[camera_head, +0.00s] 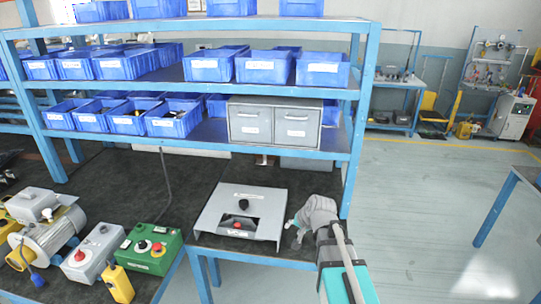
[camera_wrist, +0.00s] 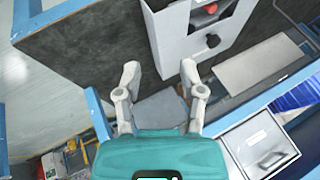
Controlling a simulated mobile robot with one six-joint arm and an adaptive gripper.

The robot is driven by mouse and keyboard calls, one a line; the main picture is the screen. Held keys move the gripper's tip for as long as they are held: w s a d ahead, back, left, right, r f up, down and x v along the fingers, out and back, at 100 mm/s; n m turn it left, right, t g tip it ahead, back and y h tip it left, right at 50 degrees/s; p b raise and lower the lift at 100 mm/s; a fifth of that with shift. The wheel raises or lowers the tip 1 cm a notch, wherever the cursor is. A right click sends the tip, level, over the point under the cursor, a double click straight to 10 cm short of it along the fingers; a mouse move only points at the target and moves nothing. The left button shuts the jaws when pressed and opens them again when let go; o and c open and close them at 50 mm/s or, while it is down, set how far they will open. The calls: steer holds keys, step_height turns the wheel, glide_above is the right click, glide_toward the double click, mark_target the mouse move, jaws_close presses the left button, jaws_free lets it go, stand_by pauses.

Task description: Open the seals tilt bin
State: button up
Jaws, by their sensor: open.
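A grey tilt-bin unit (camera_head: 274,122) with two bin fronts side by side stands on the lower shelf of the blue rack. Both fronts look closed. Each has a small label too small to read, so I cannot tell which is the seals bin. A grey bin front with a dark handle (camera_wrist: 262,148) shows at the lower right of the wrist view. My gripper (camera_wrist: 160,76) is open and empty, its two fingers apart. In the head view my gripper (camera_head: 300,228) is below and right of the bin unit, beside the bench's right edge, not touching the bins.
A light grey sloped panel (camera_head: 215,212) with a red knob sits on the dark bench just left of my gripper. A green control box (camera_head: 153,250) and a motor (camera_head: 50,232) stand further left. Blue bins (camera_head: 172,120) fill the shelves. The rack's right post (camera_head: 360,120) is close to my arm.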

steer(key=s+d+f+n+g+h, duration=0.1)
steer(key=s+n+g, duration=0.1)
steer(key=s, duration=0.5)
steer(key=s+d+f+n+g+h, duration=0.2)
steer(key=s+g, duration=0.1)
steer(key=s, duration=0.5)
steer(key=shift+d, duration=0.25)
steer(key=shift+c, duration=0.3)
